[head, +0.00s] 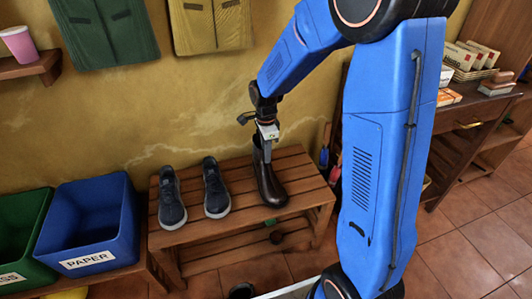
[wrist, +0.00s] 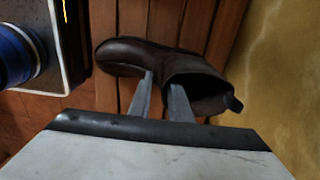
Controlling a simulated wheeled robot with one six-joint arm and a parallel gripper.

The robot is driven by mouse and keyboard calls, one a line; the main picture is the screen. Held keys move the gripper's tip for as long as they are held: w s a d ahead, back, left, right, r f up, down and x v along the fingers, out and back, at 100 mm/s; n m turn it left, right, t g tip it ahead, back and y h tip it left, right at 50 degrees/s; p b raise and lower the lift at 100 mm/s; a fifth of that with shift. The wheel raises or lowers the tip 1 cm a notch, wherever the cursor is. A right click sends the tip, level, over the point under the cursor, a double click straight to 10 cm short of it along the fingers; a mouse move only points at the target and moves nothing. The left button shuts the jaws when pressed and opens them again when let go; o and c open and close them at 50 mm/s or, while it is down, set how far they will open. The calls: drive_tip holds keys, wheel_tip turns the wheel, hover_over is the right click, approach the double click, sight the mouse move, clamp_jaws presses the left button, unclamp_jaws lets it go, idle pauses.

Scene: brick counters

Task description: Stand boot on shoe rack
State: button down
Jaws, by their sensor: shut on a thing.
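A dark brown boot (head: 268,182) stands upright on the right end of the slatted wooden shoe rack (head: 246,207), its toe pointing toward the front. My gripper (head: 267,150) reaches down from above and is shut on the boot's shaft wall. In the wrist view the two fingers of my gripper (wrist: 161,92) meet the boot (wrist: 140,58) at the front edge of its open top. The sole appears to rest on the rack's top slats (wrist: 165,22), though its contact is partly hidden.
Two dark grey shoes (head: 172,200) stand on the rack's left part. A blue paper bin (head: 92,222) and a green bin (head: 22,235) stand left of the rack. A wooden desk (head: 465,125) stands at the right. The yellow wall is close behind the rack.

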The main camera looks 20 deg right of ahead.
drive_tip(key=shift+f, duration=0.15)
drive_tip(key=c, duration=1.6)
unclamp_jaws()
drive_tip(key=shift+o, duration=0.2)
wheel_tip(320, 180, up, 18)
drive_tip(key=shift+f, duration=0.25)
drive_tip(key=s+d+n+t, duration=0.2)
drive_tip(key=s+n, duration=0.7)
drive_tip(key=s, duration=0.6)
drive_tip(key=s+d+r+n+t, duration=0.1)
drive_tip(key=s+d+n, duration=0.3)
drive_tip(key=s+n, duration=0.5)
drive_tip(key=s+t, duration=0.1)
drive_tip(key=s, duration=0.5)
drive_tip(key=shift+s+r+t, duration=0.15)
drive_tip(key=shift+r+t, duration=0.05)
drive_tip(key=shift+t, duration=0.2)
